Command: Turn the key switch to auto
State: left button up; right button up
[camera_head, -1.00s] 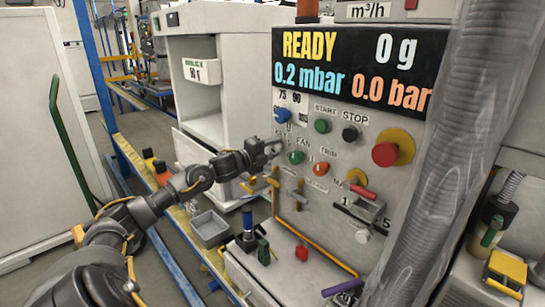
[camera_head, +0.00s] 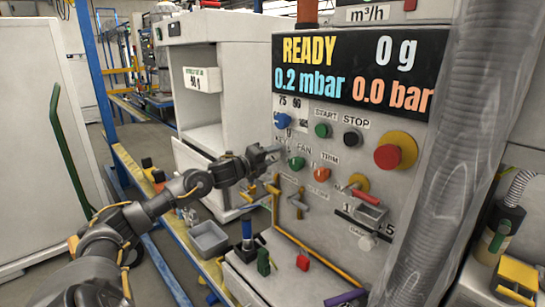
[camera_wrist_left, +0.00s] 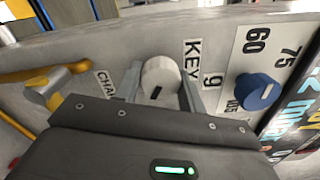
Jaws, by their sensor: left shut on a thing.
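The key switch (camera_wrist_left: 161,77) is a round pale knob with a dark slot beside the KEY label in the left wrist view. My left gripper (camera_wrist_left: 160,85) is shut on it, with one finger on each side. In the head view my left gripper (camera_head: 272,154) reaches the panel at the KEY label and hides most of the switch. I cannot read an auto mark in either view. My right gripper does not show.
The panel (camera_head: 345,125) carries a blue knob (camera_head: 282,119), a green start button (camera_head: 323,130), a black stop button (camera_head: 352,138) and a red emergency button (camera_head: 388,156). Yellow handles (camera_head: 272,188) sit below the key. A clear hose (camera_head: 440,150) hangs at the right.

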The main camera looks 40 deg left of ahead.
pick_arm(q)
jog(key=o, duration=1)
jog(key=shift+c, duration=0.2)
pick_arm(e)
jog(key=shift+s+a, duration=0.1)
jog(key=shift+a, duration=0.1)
pick_arm(q)
jog(key=shift+s+a+f, duration=0.1)
jog(key=shift+s+f, duration=0.05)
jog(key=shift+s, duration=0.35)
jog(key=s+b, duration=0.1)
jog(key=s, duration=0.1)
jog(key=s+b, duration=0.1)
jog(key=s, duration=0.1)
jog(key=shift+a+f, duration=0.1)
jog(key=shift+a, duration=0.1)
jog(key=shift+s+d, duration=0.15)
jog(key=shift+s, duration=0.4)
send_near(271, 157)
jog(key=shift+s+d+r+p, duration=0.1)
jog(key=shift+s+r+p, duration=0.15)
jog(key=shift+r+p, duration=0.15)
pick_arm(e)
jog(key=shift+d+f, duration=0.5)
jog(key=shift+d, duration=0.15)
